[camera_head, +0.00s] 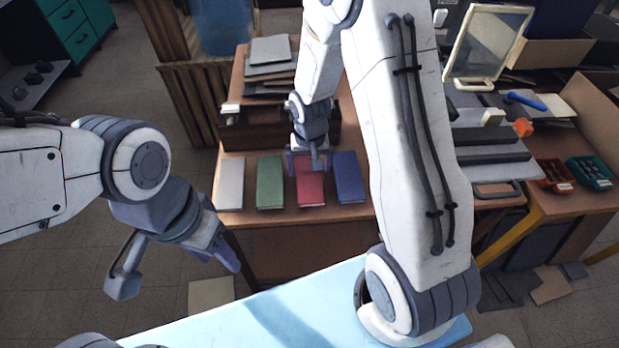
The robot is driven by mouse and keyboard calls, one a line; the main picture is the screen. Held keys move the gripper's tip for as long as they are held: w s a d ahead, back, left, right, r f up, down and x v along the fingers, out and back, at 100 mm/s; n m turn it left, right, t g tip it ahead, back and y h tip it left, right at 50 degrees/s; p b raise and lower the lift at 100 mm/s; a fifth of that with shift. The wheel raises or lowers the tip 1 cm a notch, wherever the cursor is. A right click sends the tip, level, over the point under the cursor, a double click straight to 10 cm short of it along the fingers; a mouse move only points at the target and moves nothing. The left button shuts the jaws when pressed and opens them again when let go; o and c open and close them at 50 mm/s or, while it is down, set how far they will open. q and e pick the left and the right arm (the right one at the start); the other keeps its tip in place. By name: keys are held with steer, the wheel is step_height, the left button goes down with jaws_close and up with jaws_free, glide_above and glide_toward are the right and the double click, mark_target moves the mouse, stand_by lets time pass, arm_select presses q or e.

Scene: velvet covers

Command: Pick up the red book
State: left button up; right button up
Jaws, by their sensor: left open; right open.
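The red book (311,188) lies flat on the wooden table (292,215), between a green book (270,184) and a blue book (348,178). My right gripper (307,167) is open at the far edge of the red book and hides part of it. Whether its fingers touch the book I cannot tell. My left gripper (180,262) is open and empty, in front of the table at the lower left, well away from the books.
A grey book (230,184) lies left of the green one. Grey stacked items (270,55) stand at the table's back. A cluttered bench with a framed panel (487,45) and red and teal bins (589,173) is at right. Floor shows at lower left.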

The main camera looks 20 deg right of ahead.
mark_target(309, 176)
steer(key=shift+w+d+f, duration=0.1)
steer(key=shift+w+f, duration=0.05)
steer(key=shift+f, duration=0.65)
steer(key=shift+w+f, duration=0.1)
steer(key=shift+f, duration=0.65)
steer(key=shift+r, duration=0.15)
steer(key=c, duration=1.2)
